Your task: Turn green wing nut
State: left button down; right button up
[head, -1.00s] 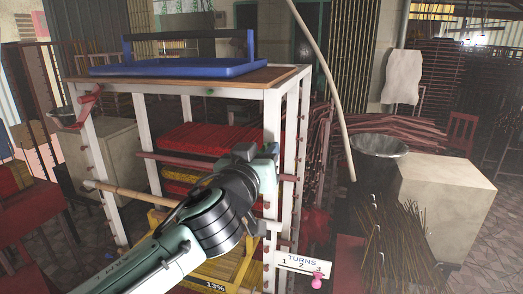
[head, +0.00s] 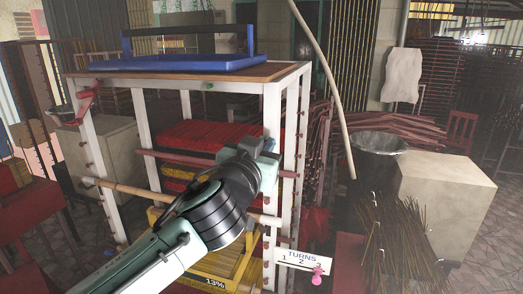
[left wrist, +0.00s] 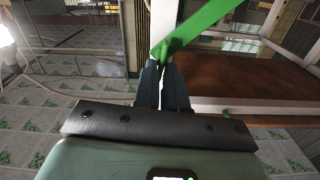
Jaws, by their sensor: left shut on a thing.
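In the left wrist view a bright green bar, seemingly a wing of the green wing nut (left wrist: 200,25), slants up to the right from between my fingertips. My left gripper (left wrist: 162,66) is shut on its lower end. In the head view my left gripper (head: 268,148) is at the white rack's (head: 271,125) front right post. My own wrist hides the wing nut there. The hub of the wing nut and how far it is turned cannot be made out. My right gripper is in neither view.
A "TURNS 1 2 3" sign (head: 290,257) with a pink peg (head: 317,276) is below right of my gripper. A wooden rod (head: 125,187) crosses the rack's front. A blue tray (head: 190,64) stands on top. A yellow frame (head: 225,268) marked 13% is below.

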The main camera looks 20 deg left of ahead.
pick_arm(q)
jog(key=shift+d+f+m, duration=0.15)
jog(key=shift+m, duration=2.45)
jog(key=shift+d+f+m, duration=0.1)
jog(key=shift+f+m, duration=0.1)
jog(key=shift+m, duration=2.4)
jog(key=shift+d+f+m, duration=0.15)
jog(key=shift+m, duration=2.45)
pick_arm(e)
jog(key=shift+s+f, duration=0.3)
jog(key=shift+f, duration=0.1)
pick_arm(q)
jog(key=c, duration=1.2)
grip_release()
jog(key=shift+s, duration=0.1)
